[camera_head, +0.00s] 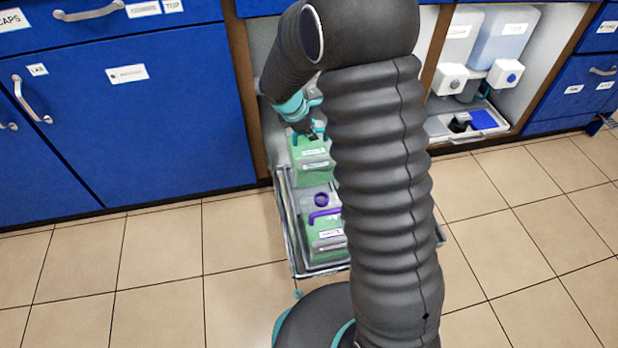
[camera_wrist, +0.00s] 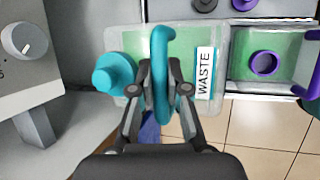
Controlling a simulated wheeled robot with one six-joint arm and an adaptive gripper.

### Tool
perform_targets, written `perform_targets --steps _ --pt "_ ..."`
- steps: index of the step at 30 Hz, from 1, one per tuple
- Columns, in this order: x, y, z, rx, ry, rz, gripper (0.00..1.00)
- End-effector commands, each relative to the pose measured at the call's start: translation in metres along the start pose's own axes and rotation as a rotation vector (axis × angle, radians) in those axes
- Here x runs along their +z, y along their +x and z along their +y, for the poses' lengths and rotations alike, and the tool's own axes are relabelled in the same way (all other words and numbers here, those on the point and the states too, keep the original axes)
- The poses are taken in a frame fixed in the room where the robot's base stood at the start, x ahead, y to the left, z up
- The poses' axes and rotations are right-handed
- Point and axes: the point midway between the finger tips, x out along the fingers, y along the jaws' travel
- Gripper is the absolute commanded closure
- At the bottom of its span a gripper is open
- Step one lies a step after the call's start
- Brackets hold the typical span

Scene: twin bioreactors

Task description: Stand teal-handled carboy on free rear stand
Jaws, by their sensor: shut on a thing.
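The teal-handled carboy (camera_head: 311,170) holds green liquid and sits at the back of the pulled-out tray area, by the cabinet opening. In the wrist view its teal handle (camera_wrist: 162,42), teal cap (camera_wrist: 115,73) and WASTE label (camera_wrist: 204,73) show. My gripper (camera_wrist: 162,88) is shut on the teal handle, with a finger on each side; in the head view my gripper (camera_head: 312,133) is above the carboy. I cannot tell whether its base touches the tray. The rear stand is not clearly visible; my arm hides part of the bay.
A purple-handled carboy (camera_head: 325,238) stands in front on the pulled-out tray (camera_head: 284,215); its purple cap (camera_wrist: 264,64) is close beside in the wrist view. A grey unit with a knob (camera_wrist: 24,41) is at left. Another bay at right holds a tray (camera_head: 455,138). Floor is clear at left.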

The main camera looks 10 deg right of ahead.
Motion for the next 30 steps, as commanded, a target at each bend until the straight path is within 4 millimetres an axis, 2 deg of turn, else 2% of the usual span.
perform_targets --steps 12,20,30 --pt "-0.019 0.047 -0.013 0.003 0.0 0.0 1.0" --pt "-0.024 0.057 -0.016 0.004 0.001 0.0 1.0" --pt "-0.036 0.086 -0.025 0.003 0.0 0.0 1.0"
